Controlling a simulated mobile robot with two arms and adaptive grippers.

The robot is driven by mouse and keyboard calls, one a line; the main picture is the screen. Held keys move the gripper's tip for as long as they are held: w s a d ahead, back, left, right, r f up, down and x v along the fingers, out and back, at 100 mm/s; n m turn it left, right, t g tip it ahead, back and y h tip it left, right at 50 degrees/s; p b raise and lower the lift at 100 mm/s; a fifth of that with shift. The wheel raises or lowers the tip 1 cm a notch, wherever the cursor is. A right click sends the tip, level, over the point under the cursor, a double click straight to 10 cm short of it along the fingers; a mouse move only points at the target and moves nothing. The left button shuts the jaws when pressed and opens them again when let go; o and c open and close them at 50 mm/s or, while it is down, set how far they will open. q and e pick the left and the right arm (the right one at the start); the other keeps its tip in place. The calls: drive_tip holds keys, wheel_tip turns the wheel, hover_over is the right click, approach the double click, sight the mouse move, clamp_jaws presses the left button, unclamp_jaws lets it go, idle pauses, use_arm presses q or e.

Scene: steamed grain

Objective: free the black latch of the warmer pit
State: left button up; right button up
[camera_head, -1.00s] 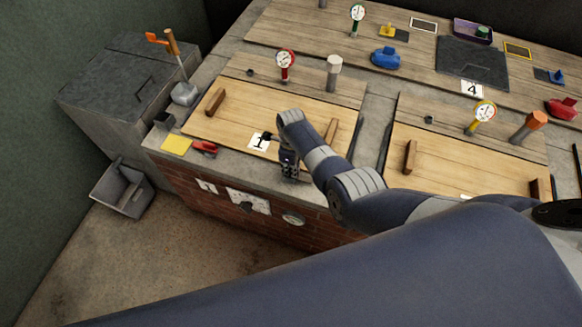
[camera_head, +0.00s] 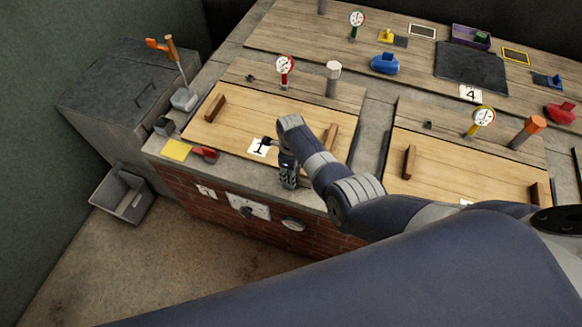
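My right arm reaches in from the right, and its dark gripper (camera_head: 288,178) points down at the front edge of the wooden lid (camera_head: 226,122) marked 1. Its fingers are small and dark, so I cannot tell whether they are open or hold anything. A small black part (camera_head: 268,141) shows beside the number 1 card (camera_head: 258,147), just left of the wrist. I cannot tell whether it is the black latch or part of the gripper. Which pit is the warmer pit is not clear. My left gripper is not in view.
A yellow pad (camera_head: 175,150) and a red-handled item (camera_head: 205,154) lie on the front ledge left of the gripper. The brick front carries a white panel (camera_head: 248,206). A grey bin (camera_head: 122,195) stands on the floor.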

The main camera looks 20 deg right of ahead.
wheel_tip(320, 180, up, 12)
idle(0.6)
drive_tip(key=shift+f, duration=0.1)
